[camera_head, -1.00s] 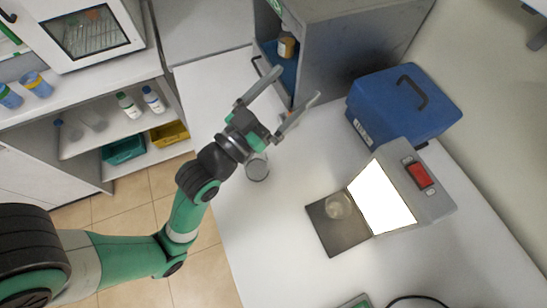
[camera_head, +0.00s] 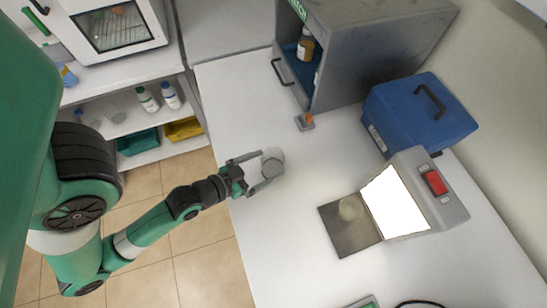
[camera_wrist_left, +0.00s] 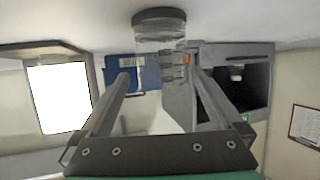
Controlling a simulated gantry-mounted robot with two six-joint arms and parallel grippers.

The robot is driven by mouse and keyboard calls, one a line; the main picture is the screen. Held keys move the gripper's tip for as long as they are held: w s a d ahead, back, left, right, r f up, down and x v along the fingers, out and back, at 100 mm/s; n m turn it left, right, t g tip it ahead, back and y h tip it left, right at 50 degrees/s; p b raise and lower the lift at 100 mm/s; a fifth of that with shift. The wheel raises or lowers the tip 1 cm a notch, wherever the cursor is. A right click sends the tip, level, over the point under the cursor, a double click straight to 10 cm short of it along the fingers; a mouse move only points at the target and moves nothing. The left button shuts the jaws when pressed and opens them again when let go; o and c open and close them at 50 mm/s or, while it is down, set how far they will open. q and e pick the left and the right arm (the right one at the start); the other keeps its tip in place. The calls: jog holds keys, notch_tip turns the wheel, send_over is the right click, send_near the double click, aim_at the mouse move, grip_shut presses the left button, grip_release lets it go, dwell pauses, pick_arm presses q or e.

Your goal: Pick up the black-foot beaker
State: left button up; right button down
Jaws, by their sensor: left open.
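The black-foot beaker (camera_head: 273,158) is a small clear glass near the left edge of the white table. In the left wrist view the beaker (camera_wrist_left: 159,34) appears upside down, with its dark foot at the top of the picture. My left gripper (camera_head: 266,165) is open, with its fingertips on either side of the beaker. In the wrist view the two fingers of this gripper (camera_wrist_left: 158,75) point towards the beaker with a gap between them. Whether either finger touches the glass cannot be told. My right gripper is not in view.
A lit box (camera_head: 430,195) with a dark plate (camera_head: 342,236) holds another glass vessel (camera_head: 348,208). A blue case (camera_head: 410,115) and a grey cabinet (camera_head: 365,50) stand behind. A small orange-topped item (camera_head: 305,121) stands before the cabinet. The table between is clear.

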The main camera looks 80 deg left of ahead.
aim_at(281, 158)
pick_arm(q)
jog(key=shift+f+x, duration=0.2)
jog(key=shift+x, duration=1.55)
jog(key=shift+f+x, duration=0.15)
jog(key=shift+x, duration=1.6)
jog(key=shift+s, duration=0.2)
jog(key=c, duration=1.3)
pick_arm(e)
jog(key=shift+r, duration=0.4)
pick_arm(q)
jog(key=shift+r+p, duration=0.1)
jog(key=shift+p, duration=0.3)
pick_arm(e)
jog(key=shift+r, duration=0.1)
